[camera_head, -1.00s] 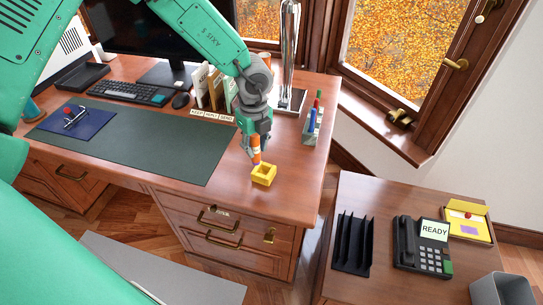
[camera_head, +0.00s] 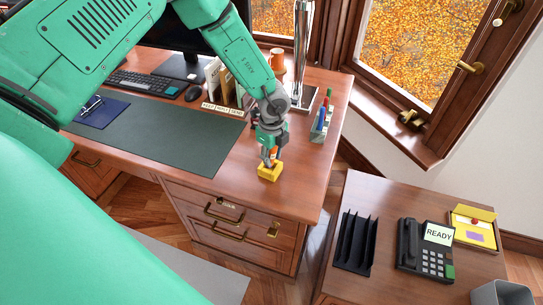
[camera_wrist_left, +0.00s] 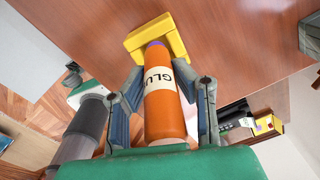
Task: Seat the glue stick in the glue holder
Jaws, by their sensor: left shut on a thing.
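The orange glue stick (camera_wrist_left: 163,100) has a white label with black letters and a purple end. My left gripper (camera_head: 269,159) is shut on it above the desk's right part, with one finger on each side. In the head view the glue stick is mostly hidden by the fingers. In the left wrist view the purple end meets the opening of the glue holder (camera_wrist_left: 140,39). I cannot tell how deep it sits. My right gripper is not in view.
A pen holder (camera_head: 319,130) stands behind on the right, and several upright books (camera_head: 222,82) stand behind on the left. A green desk mat (camera_head: 165,135) lies to the left. The desk edge is close in front. A side table holds a phone (camera_head: 425,248).

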